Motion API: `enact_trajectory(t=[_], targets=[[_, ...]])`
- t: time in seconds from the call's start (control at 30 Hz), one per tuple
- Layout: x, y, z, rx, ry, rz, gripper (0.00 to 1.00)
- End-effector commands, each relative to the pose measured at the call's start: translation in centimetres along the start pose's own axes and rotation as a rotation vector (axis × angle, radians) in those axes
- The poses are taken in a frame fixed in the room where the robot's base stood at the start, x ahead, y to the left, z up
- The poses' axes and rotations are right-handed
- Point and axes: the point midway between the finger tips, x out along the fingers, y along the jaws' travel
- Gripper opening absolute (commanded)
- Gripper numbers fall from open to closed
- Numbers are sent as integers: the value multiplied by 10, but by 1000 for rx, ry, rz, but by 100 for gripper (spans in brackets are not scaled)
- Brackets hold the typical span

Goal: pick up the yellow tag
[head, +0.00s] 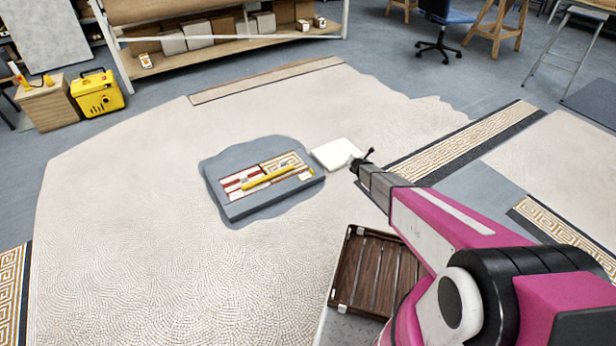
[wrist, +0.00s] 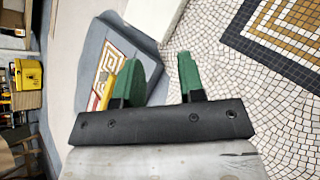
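No thing is clearly readable as a yellow tag. A long yellow bar (head: 270,178) lies across a small mosaic panel set in a grey slab (head: 240,209) on the floor. In the wrist view, part of a yellow strip (wrist: 101,97) shows left of my fingers, partly hidden by the left one. My gripper (head: 364,157) is to the right of the slab in the head view, by a white block (head: 333,152). In the wrist view, my green fingers (wrist: 160,78) stand apart with nothing between them.
A brown slatted crate (head: 368,268) sits below my arm. A yellow case (head: 97,93) and a wooden box (head: 50,104) stand at the left. A shelf with boxes (head: 235,45) is at the back. Patterned border strips (head: 455,141) lie at the right. Pale mosaic floor left of the slab is clear.

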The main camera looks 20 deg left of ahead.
Motion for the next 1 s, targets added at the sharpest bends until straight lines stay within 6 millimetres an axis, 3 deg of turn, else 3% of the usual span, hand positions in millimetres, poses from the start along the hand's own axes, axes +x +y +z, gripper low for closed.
enact_trajectory(t=[0.03,0.1,0.2,0.33,0.5,0.8,1.0], targets=[[40,15,-32,-152,12,79,36],[66,34,-68,-350,14,186,36],[92,55,-114,-571,4,316,36],[107,71,-152,-749,-15,428,36],[116,80,-170,-827,-28,480,36],[153,97,-175,-826,-29,478,36],[163,103,-177,-824,-28,477,36]])
